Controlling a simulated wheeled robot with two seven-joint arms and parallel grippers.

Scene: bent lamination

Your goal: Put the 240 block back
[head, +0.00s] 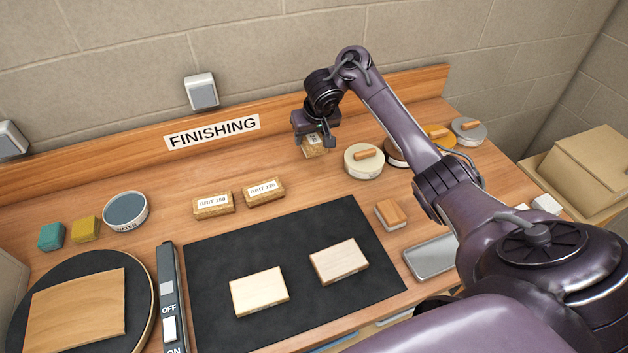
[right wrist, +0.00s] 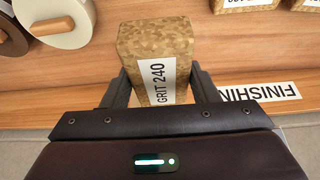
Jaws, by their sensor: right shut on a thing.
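The 240 block (right wrist: 158,62) is a speckled tan cork-like block with a white label reading GRIT 240. In the right wrist view my right gripper (right wrist: 160,92) has a finger on each side of it and is shut on it. In the head view the block (head: 315,148) is at the back of the bench, right of the FINISHING sign, under my right gripper (head: 314,138). I cannot tell whether it touches the bench. Two similar blocks, GRIT 180 (head: 213,205) and GRIT 120 (head: 264,190), stand in a row to its left. My left gripper is not in view.
A black mat (head: 300,285) holds two pale wood pieces. Round lidded pots, including a cream one (head: 362,163), stand just right of the held block. A water bowl (head: 126,211) is at left. The wooden backboard (head: 100,168) runs behind. Bench between GRIT 120 and the held block is clear.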

